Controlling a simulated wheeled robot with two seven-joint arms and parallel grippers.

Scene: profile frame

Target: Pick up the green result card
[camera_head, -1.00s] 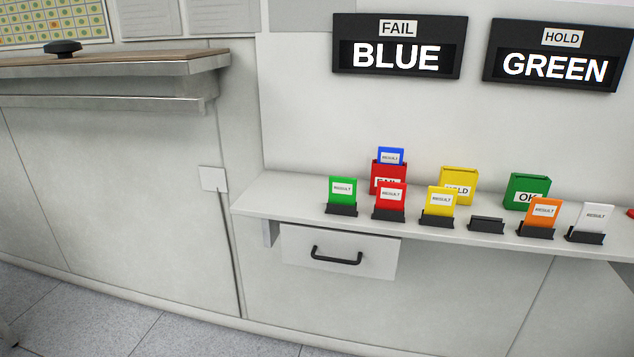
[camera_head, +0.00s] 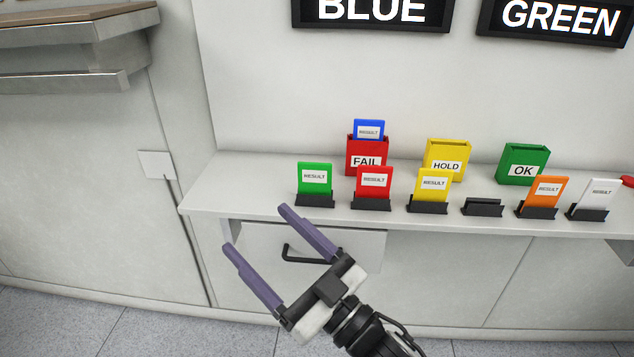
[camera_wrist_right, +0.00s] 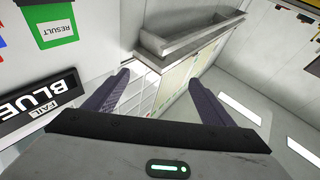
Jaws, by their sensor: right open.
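The green result card (camera_head: 315,176) stands upright in a black holder at the left end of the shelf's front row. It also shows upside down at the top left of the right wrist view (camera_wrist_right: 56,22). My right gripper (camera_head: 256,228) is open and empty, with two purple fingers. In the head view it appears below and to the left of the card, in front of the shelf, and does not touch the card. In the right wrist view its fingers (camera_wrist_right: 158,78) are spread apart. My left gripper is not in view.
Red (camera_head: 374,182), yellow (camera_head: 433,185), orange (camera_head: 550,190) and white (camera_head: 600,194) cards share the front row, with one empty holder (camera_head: 482,207). Behind are FAIL (camera_head: 366,150), HOLD (camera_head: 446,155) and OK (camera_head: 523,165) boxes; a blue card (camera_head: 369,130) sits in FAIL. A drawer handle (camera_head: 305,254) lies below.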

